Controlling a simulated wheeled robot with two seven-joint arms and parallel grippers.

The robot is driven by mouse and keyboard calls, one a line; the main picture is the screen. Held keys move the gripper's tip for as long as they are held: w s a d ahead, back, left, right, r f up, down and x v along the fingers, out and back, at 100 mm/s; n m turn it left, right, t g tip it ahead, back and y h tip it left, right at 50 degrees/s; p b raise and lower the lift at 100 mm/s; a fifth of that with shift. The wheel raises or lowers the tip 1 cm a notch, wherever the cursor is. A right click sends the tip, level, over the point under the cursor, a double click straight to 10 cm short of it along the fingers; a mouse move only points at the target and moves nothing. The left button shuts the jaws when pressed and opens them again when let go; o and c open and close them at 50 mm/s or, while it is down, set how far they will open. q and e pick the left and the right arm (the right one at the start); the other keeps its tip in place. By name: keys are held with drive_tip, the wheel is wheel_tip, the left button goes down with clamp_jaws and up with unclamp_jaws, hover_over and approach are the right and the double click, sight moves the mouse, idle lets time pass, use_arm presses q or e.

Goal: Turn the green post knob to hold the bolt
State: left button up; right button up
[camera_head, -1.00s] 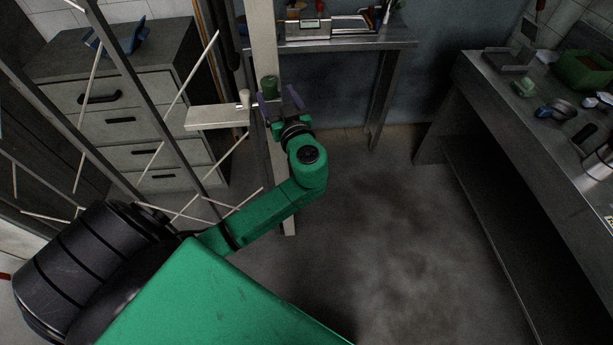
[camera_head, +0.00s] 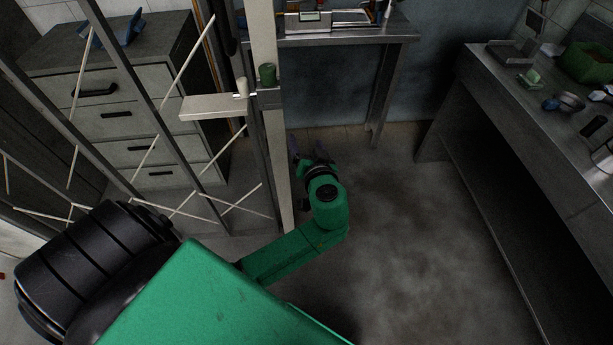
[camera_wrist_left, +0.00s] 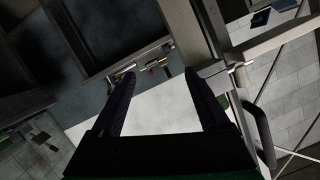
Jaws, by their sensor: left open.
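The green post knob (camera_head: 267,73) stands on a small bracket on the pale upright post (camera_head: 265,130). A pale bar (camera_head: 212,107), which may be the bolt, runs left from the post and carries a small cream knob (camera_head: 242,87). My left gripper (camera_head: 309,151) is open and empty, below and to the right of the green knob and apart from it. In the left wrist view its two dark fingers (camera_wrist_left: 162,84) are spread with nothing between them. A cream knob (camera_wrist_left: 238,72) also shows there, right of the fingers. My right gripper is not in view.
A gate frame with thin crossed rods (camera_head: 170,205) stands at the left, before a grey drawer cabinet (camera_head: 120,115). A metal table (camera_head: 345,37) stands behind the post. A workbench (camera_head: 520,110) with several items is at the right. The floor between is clear.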

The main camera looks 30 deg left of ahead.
use_arm(q)
wheel_tip(320, 180, down, 14)
drive_tip(key=m+g+h, duration=0.2)
drive_tip(key=m, duration=0.1)
drive_tip(key=shift+s+r+m+h, duration=0.25)
drive_tip(key=shift+m+h, duration=0.15)
